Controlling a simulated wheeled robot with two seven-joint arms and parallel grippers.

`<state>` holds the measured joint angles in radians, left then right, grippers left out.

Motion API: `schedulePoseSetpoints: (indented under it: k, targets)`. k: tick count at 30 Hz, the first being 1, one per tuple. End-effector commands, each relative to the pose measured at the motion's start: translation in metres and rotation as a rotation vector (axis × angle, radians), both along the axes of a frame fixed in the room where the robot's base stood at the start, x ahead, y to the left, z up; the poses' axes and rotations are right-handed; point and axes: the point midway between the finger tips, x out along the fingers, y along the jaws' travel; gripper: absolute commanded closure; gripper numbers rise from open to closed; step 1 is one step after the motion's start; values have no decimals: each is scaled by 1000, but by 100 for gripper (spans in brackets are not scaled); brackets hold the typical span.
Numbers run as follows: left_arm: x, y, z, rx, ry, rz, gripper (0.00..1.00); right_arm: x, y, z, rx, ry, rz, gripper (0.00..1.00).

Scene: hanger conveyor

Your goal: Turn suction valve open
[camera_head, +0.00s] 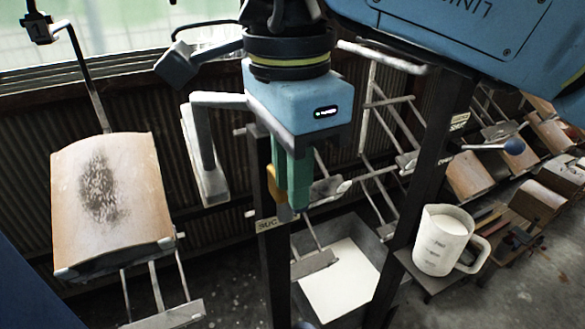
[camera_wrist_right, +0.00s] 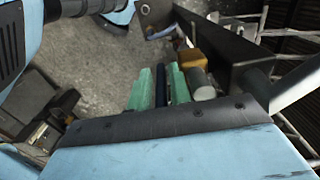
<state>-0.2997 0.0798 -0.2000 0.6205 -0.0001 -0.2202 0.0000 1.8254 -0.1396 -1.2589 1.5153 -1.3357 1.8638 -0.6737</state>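My right gripper (camera_head: 293,205) points down in front of a dark upright post, at the suction valve. The valve shows a yellow-orange part (camera_head: 274,184) and a grey stub, both just beside the green fingers. In the right wrist view, the fingers (camera_wrist_right: 160,88) stand close together with a narrow dark blue strip filling the gap between them, apparently the valve handle. The yellow part (camera_wrist_right: 194,62) and grey cylinder (camera_wrist_right: 201,86) lie right of the fingers, outside the grip. A label reading "SUC" (camera_head: 270,224) sits on the post below. My left gripper is out of view.
A curved tan panel (camera_head: 112,200) with a dark speckled patch hangs at the left. A white jug (camera_head: 444,241) stands on a small shelf at the right. A bin holding a white surface (camera_head: 340,280) is below.

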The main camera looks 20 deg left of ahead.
Motion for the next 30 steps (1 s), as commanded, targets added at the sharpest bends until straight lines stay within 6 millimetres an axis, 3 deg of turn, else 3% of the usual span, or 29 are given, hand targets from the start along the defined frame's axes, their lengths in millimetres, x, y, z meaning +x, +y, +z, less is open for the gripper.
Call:
schedulePoseSetpoints:
  k: [8, 21, 25, 30]
  targets:
    - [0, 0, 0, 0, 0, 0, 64, 0, 0, 10, 2, -1, -2, 80]
    - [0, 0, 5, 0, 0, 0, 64, -2, 2, 103, 1, -2, -2, 80]
    - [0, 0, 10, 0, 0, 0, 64, -2, 2, 123, -1, -2, -2, 80]
    - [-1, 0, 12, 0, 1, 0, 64, -2, 2, 133, -1, -1, 0, 80]
